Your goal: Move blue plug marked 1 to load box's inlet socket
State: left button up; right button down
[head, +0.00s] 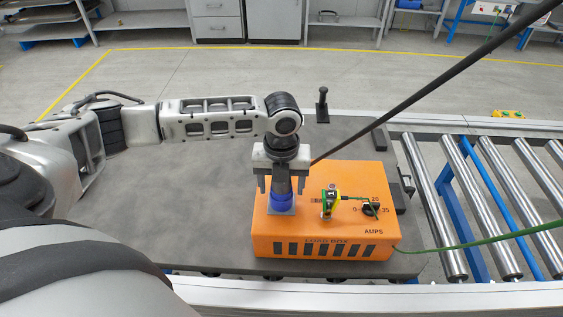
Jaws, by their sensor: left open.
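An orange load box (380,222) stands on the grey table, with a dial and "AMPS" lettering on top. A blue plug (281,200) with a dark upper body stands upright on a small grey plate at the box's left top. Its number is not visible, and I cannot tell how deep it sits in the socket. A thick black cable runs from behind my gripper up to the right. My left gripper (282,186) points down from above, open, with one finger on each side of the plug's dark body. My right gripper is not in view.
A green cable (470,242) crosses the roller conveyor (480,200) at right. A small black post (322,105) stands at the table's back. The table's left part is clear.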

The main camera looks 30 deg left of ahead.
pick_arm(q)
notch_tip(320, 180, up, 16)
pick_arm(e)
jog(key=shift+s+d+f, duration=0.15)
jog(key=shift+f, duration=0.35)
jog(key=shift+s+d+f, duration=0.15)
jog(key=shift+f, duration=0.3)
pick_arm(q)
jog(key=s+d+f+n+t+h, duration=0.25)
jog(key=s+d+f+n, duration=0.45)
jog(key=d+f+n, duration=0.5)
jog(key=s+a+f+n+t+y, duration=0.1)
jog(key=s+a+f+n, duration=0.15)
jog(key=s+n, duration=0.45)
jog(key=s+a+f+n+y, duration=0.15)
jog(key=s+a+n, duration=0.25)
jog(key=n, duration=0.4)
jog(key=w+d+f+t+h, duration=0.2)
jog(key=w+d+f+t, duration=0.3)
jog(key=f, duration=0.4)
jog(key=shift+w+d+f+t+h, duration=0.15)
jog(key=shift+t+h, duration=0.25)
jog(key=shift+t, duration=0.45)
